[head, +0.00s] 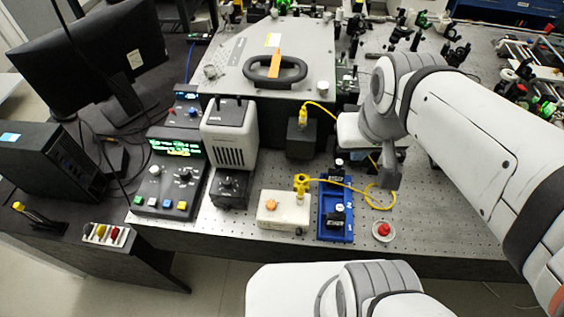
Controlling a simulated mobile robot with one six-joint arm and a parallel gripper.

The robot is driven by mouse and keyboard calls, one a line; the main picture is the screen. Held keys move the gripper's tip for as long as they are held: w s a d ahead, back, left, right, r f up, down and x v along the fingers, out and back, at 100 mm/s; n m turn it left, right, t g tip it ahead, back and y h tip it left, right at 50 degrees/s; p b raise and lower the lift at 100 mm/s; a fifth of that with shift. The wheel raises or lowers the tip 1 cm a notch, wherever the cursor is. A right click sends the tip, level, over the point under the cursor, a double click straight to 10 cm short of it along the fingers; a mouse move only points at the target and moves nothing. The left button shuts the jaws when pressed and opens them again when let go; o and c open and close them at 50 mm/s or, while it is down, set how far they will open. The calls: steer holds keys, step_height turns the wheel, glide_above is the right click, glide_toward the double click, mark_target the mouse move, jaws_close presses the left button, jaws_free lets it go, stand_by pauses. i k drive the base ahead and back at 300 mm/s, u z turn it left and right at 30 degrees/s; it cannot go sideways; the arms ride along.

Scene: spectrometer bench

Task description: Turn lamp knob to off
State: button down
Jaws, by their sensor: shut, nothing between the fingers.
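A white vented housing (229,145), which looks like the lamp, stands left of centre on the bench. A black box with a dark knob (229,186) on its face is just in front of it. A control unit (165,203) with a green display is to its left, with another dark knob (184,175). I cannot tell which is the lamp knob, nor read any setting. My gripper (388,184) is at the right, above the bench near the yellow cable, well apart from both knobs. It is shut and empty; its fingertips are small in view.
A white box with an orange button (283,209), a blue tray (336,225) and a red button (383,231) line the front of the bench. A yellow cable (377,200) loops by my gripper. A grey lidded enclosure (236,60) stands behind. Perforated bench right of the red button is clear.

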mark_target(270, 206)
steer(key=u, duration=0.15)
steer(key=k, duration=0.55)
steer(key=z, duration=2.25)
steer(key=k, duration=1)
steer(key=u, duration=1.9)
steer(key=i, duration=0.5)
steer(key=z, duration=0.1)
